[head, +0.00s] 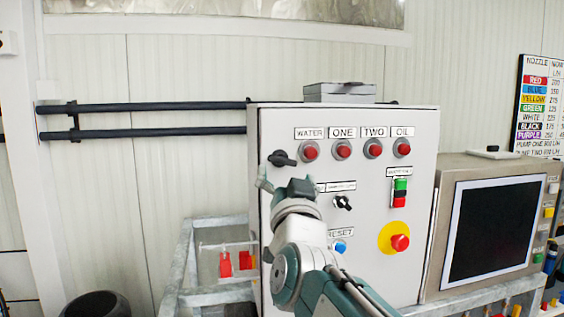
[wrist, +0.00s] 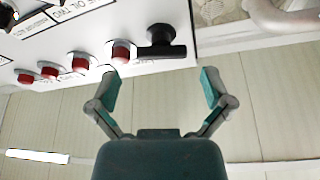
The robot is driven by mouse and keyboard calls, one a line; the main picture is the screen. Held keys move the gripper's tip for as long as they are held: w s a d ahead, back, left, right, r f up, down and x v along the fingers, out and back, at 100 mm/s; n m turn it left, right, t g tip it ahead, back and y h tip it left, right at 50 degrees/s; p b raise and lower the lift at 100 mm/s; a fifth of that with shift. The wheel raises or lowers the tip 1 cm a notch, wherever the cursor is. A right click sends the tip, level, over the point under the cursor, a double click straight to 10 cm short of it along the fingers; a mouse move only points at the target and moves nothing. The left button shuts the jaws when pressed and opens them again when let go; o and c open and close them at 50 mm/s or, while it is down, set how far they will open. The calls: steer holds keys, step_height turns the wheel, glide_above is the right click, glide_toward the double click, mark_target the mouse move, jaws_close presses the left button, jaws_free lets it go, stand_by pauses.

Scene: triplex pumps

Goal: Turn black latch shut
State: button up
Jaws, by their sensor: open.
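The black latch (head: 282,158) is on the upper left of the grey control cabinet's front, below the WATER label. Its bar looks roughly level in the head view. In the wrist view the black latch (wrist: 160,49) shows as a round knob with a wide bar, at the panel's edge. My gripper (head: 288,183) is just below the latch in the head view. In the wrist view my gripper (wrist: 160,82) has its two teal-padded fingers spread wide and empty. The latch lies ahead of the gap between the fingertips, apart from them.
Red indicator buttons (head: 342,150) line the top of the cabinet (head: 262,125). A smaller black switch (head: 342,202), a blue reset button (head: 339,247) and a red emergency stop (head: 400,242) sit lower. A screen unit (head: 492,228) stands at right. Dark pipes (head: 160,107) run along the wall at left.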

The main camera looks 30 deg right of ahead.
mark_target(283, 164)
steer(key=shift+x, duration=2.2)
steer(key=shift+a, duration=0.1)
steer(key=c, duration=1)
